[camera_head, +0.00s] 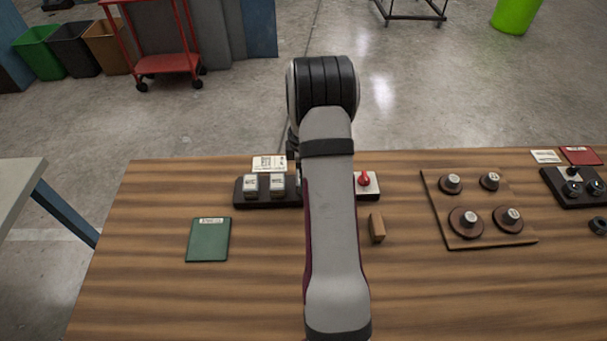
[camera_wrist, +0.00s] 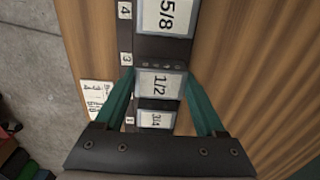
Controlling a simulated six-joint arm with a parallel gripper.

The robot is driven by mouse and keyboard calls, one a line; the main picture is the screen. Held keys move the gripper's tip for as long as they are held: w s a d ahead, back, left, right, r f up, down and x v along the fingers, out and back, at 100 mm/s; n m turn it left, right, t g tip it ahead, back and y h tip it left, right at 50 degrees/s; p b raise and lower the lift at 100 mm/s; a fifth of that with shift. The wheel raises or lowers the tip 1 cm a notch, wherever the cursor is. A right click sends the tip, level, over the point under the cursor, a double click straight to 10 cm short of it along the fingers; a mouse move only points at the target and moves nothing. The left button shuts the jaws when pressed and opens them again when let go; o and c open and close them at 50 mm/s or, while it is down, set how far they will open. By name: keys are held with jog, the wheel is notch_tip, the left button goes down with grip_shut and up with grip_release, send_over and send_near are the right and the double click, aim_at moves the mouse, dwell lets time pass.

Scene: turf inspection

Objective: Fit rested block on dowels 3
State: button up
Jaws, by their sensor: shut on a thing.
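My gripper (camera_wrist: 159,74) shows in the wrist view, its two teal fingers shut on the block labelled 1/2 (camera_wrist: 160,84). This block is over the dark rack (camera_wrist: 151,48); I cannot tell whether it touches it. Small round dots, perhaps dowels, show in a row (camera_wrist: 161,65) beside the tag 3 (camera_wrist: 126,59), just beyond the block. A block labelled 5/8 (camera_wrist: 165,15) is farther up, and one labelled 3/4 (camera_wrist: 157,119) is nearer. In the head view the rack (camera_head: 241,197) bears two pale-labelled blocks at its left; my arm hides its middle and my gripper.
A red-knobbed piece (camera_head: 366,182) and a small wooden block (camera_head: 377,229) are right of my arm. A green booklet (camera_head: 208,239) lies left. A wooden board (camera_head: 489,232) with several knobs is at the right. The table front left is bare.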

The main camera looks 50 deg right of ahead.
jog(key=shift+f, duration=0.65)
jog(key=o, duration=1.5)
notch_tip(320, 180, up, 16)
jog(key=shift+f, duration=0.1)
jog(key=s+a+r+m, duration=0.1)
jog(key=a+r+m, duration=0.35)
jog(key=a, duration=0.95)
jog(key=s+a+m, duration=0.3)
jog(key=s+a, duration=0.3)
jog(key=s+a+f+m+y, duration=0.1)
jog(key=s+a+m, duration=0.2)
jog(key=s+a, duration=0.3)
jog(key=s+a+m, duration=0.4)
jog(key=s+a, duration=0.2)
jog(key=a, duration=0.1)
jog(key=shift+s+a+f+y, duration=0.35)
jog(key=shift+s+a+y, duration=0.05)
